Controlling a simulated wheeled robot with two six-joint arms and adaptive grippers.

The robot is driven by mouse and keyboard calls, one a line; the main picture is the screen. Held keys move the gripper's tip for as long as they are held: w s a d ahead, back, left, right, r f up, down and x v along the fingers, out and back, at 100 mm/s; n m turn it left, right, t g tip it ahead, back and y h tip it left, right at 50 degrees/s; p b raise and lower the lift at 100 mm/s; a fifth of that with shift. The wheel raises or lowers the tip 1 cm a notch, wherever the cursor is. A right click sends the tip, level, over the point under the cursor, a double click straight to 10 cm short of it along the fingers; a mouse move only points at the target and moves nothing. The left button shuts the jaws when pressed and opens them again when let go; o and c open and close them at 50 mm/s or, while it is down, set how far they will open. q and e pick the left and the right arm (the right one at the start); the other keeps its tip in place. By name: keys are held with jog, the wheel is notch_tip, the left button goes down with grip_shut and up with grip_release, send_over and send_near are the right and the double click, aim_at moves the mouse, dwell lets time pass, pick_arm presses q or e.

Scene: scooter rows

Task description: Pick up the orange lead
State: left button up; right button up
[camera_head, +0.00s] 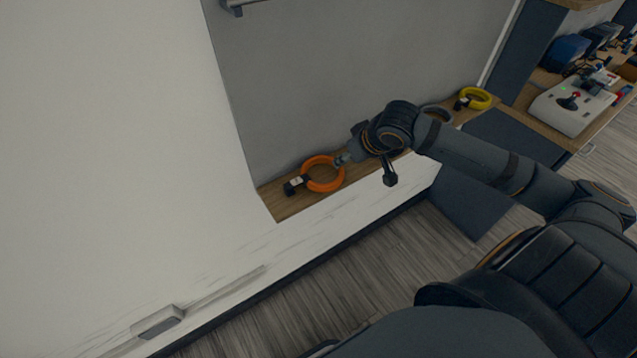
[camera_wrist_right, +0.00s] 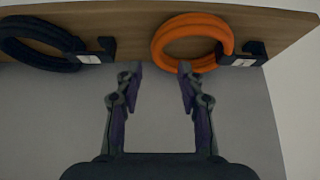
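The orange lead (camera_head: 323,174) is a coiled ring with a black plug end (camera_head: 295,185), lying on a narrow wooden ledge near its left end in the head view. In the right wrist view the orange lead (camera_wrist_right: 190,38) is at the top, right of centre, with its plug end to its right. My right gripper (camera_head: 343,158) is at the right side of the ring in the head view. In the wrist view the right gripper (camera_wrist_right: 158,70) has its fingers apart with nothing between them. One fingertip is close to the ring's edge; I cannot tell whether it touches. My left gripper is out of view.
A dark lead (camera_wrist_right: 45,42) lies beside the orange one on the wooden ledge (camera_wrist_right: 135,20). A yellow lead (camera_head: 476,98) lies farther right. A grey wall (camera_head: 350,70) rises behind the ledge. A white panel (camera_head: 110,150) stands left. A control box (camera_head: 572,106) sits at far right.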

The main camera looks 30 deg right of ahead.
jog(key=shift+w+a+f+b, duration=0.15)
jog(key=shift+w+f+b, duration=0.15)
jog(key=shift+f, duration=0.25)
jog(key=shift+f, duration=0.1)
jog(key=shift+w+f, duration=0.3)
jog(key=x, duration=0.3)
jog(key=b+x, duration=0.1)
jog(key=shift+w+d+f, duration=0.1)
jog(key=shift+d, duration=0.15)
grip_shut()
